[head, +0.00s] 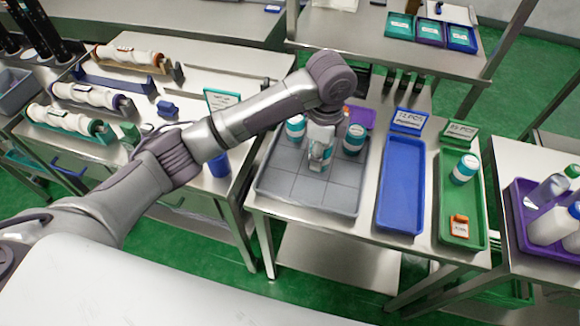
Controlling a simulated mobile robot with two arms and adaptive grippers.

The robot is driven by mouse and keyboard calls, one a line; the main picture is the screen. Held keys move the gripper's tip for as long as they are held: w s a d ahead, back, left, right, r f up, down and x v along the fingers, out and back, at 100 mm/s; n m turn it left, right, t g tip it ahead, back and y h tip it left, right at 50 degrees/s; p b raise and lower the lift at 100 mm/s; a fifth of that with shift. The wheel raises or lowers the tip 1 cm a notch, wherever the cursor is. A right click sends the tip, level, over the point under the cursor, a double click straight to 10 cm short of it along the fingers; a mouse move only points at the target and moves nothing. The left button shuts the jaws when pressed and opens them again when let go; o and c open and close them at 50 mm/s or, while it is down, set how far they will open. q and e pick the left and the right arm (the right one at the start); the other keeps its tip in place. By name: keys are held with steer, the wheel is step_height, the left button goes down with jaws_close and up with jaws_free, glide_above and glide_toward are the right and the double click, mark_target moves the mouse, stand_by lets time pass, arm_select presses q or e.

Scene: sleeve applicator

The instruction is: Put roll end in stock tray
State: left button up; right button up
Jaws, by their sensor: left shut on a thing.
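My left gripper (319,160) reaches over the grey gridded tray (310,198) on the middle table and points down. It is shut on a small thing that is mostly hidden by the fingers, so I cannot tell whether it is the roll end. White jars with teal bands stand on either side of the gripper, one to the left (295,129) and one to the right (353,140). I cannot tell by sight which tray is the stock tray. My right gripper is not in view.
Right of the grey tray are an empty blue tray (402,190) and a green tray (448,207), which holds a banded jar (464,169) and an orange labelled item (460,227). A purple crate (523,222) with bottles is far right. Rolls on holders (92,95) lie left.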

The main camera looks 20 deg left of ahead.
arm_select(q)
steer(key=a+f+p, duration=0.1)
steer(key=a+f, duration=0.1)
steer(key=a, duration=0.1)
steer(key=a+f+p, duration=0.1)
steer(key=a+f, duration=0.1)
steer(key=a, duration=0.1)
steer(key=s+a+f, duration=0.1)
steer(key=a+f, duration=0.1)
steer(key=a, duration=0.2)
steer(key=shift+p, duration=0.4)
steer(key=shift+a+f, duration=0.1)
steer(key=shift+a, duration=0.05)
steer(key=shift+f, duration=0.35)
step_height(320, 180, down, 2)
steer(key=shift+f+p, duration=0.25)
steer(key=shift+p, duration=0.25)
steer(key=shift+f, duration=0.45)
steer(key=shift+f, duration=0.1)
steer(key=o, duration=1.2)
steer(key=shift+c, duration=0.2)
